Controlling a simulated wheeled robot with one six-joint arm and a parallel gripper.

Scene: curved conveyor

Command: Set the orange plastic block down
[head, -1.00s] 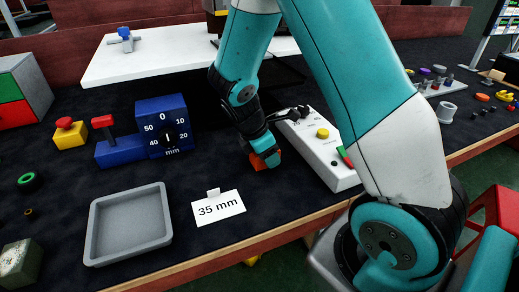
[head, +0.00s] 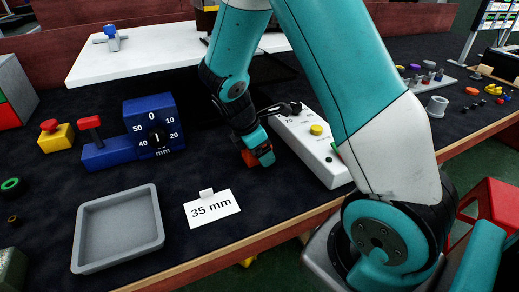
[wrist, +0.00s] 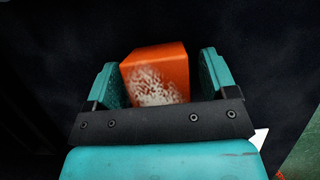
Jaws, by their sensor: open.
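In the wrist view the orange block (wrist: 156,68) sits between the two teal fingers, with a gap on each side. Its near face has a pale, speckled worn patch. My gripper (head: 258,153) is open around the block and points down. The near finger hides part of the block in the head view.
A grey tray (head: 120,265) and a "35 mm" card (head: 211,208) lie in front. A blue dial gauge (head: 153,127) stands left. A white box with a yellow button (head: 317,130) is close on the right. Bare mat lies between gauge and gripper.

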